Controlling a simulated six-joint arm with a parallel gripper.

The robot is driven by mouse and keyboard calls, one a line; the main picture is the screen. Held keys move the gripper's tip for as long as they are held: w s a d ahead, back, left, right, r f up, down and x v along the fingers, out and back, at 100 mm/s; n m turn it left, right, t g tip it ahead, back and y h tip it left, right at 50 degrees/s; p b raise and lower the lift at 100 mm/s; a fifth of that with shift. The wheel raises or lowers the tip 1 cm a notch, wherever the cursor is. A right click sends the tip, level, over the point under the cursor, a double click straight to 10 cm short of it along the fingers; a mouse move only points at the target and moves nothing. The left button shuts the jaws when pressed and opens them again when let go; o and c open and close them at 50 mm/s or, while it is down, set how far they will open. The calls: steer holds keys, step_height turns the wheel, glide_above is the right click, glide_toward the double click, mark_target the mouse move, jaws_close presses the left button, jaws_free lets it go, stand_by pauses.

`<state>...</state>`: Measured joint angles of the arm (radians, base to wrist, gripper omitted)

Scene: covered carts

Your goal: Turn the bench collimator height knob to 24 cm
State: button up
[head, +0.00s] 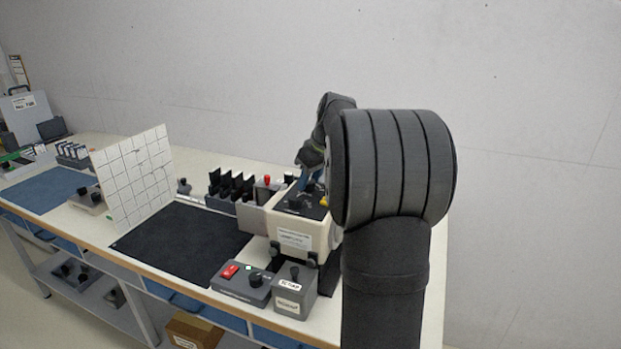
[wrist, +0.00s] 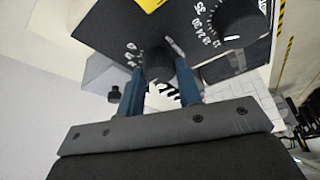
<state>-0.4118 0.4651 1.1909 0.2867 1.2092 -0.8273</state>
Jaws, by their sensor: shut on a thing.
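The collimator is a cream box with a dark top panel (head: 272,221) at the right end of the bench in the head view. In the wrist view its dark panel (wrist: 105,22) carries two black knobs. My gripper (wrist: 160,68) has its blue fingers shut on one black knob (wrist: 158,58); the white marks around it are partly hidden and too small to read. The other knob (wrist: 238,20), right of my gripper and untouched, has a white scale with 18, 24, 30 and 35. I cannot read which knob is labelled height. In the head view my gripper (head: 309,182) reaches down onto the panel, partly behind my arm.
A grey control box (head: 240,284) with a red switch and a smaller grey box (head: 294,291) stand in front of the collimator. A row of black holders (head: 230,187) stands behind left.

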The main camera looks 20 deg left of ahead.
steer(key=shift+m+t, duration=0.4)
steer(key=shift+m, duration=0.7)
steer(key=o, duration=1)
steer(key=shift+r, duration=0.15)
steer(key=v, duration=1.7)
steer(key=shift+a+r, duration=0.1)
steer(key=shift+r, duration=0.1)
steer(key=x, duration=1.7)
steer(key=shift+f, duration=0.35)
